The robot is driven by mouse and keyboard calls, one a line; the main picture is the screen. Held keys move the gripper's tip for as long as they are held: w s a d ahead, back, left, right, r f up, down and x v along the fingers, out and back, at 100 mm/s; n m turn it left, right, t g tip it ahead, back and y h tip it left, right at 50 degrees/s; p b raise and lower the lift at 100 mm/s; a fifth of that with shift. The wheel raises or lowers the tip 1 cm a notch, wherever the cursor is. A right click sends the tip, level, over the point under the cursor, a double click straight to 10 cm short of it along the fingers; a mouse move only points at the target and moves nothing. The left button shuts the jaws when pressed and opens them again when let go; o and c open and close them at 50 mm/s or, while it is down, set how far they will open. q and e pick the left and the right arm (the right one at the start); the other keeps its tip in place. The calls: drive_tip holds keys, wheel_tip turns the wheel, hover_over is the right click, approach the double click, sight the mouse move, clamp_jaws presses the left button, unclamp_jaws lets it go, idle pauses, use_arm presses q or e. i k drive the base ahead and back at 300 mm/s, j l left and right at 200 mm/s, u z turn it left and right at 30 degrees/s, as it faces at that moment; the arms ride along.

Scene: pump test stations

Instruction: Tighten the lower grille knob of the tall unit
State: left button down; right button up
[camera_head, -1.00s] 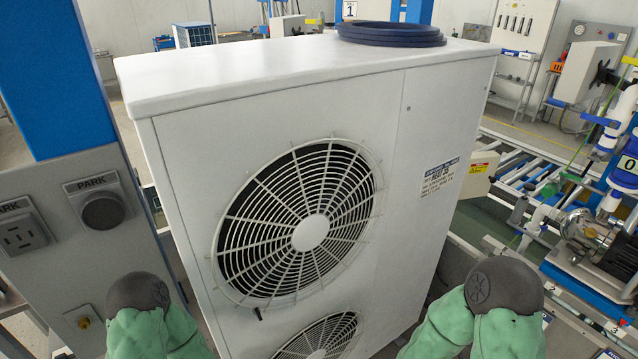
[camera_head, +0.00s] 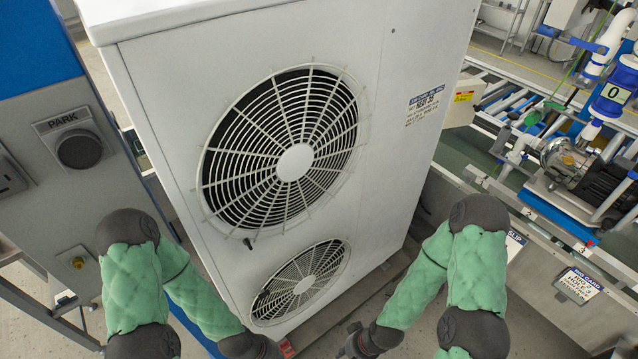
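The tall white unit (camera_head: 395,150) stands in the middle of the head view, with an upper round fan grille (camera_head: 295,162) and a lower one (camera_head: 303,286). A small dark stub (camera_head: 248,243) sticks out at the lower left rim of the upper grille; I cannot tell whether it is a knob. I cannot make out a knob on the lower grille. My two green-sleeved arms reach in front of the unit's base. Their dark wrist ends are at the bottom edge, left and right of the lower grille's foot.
A grey post with a PARK socket (camera_head: 78,150) stands close on the left. On the right are a roller conveyor (camera_head: 490,95), a pump (camera_head: 570,160) and a low grey rail with labels (camera_head: 545,275). Some bare floor (camera_head: 450,290) shows right of the unit.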

sight(263, 293)
drive_tip(key=k+j+z, duration=0.2)
drive_tip(key=j+z, duration=0.2)
drive_tip(key=j, duration=0.15)
drive_tip(key=k+j+z, duration=0.25)
drive_tip(key=j+z, duration=0.15)
drive_tip(key=k+j+z, duration=0.4)
drive_tip(key=i+j, duration=0.05)
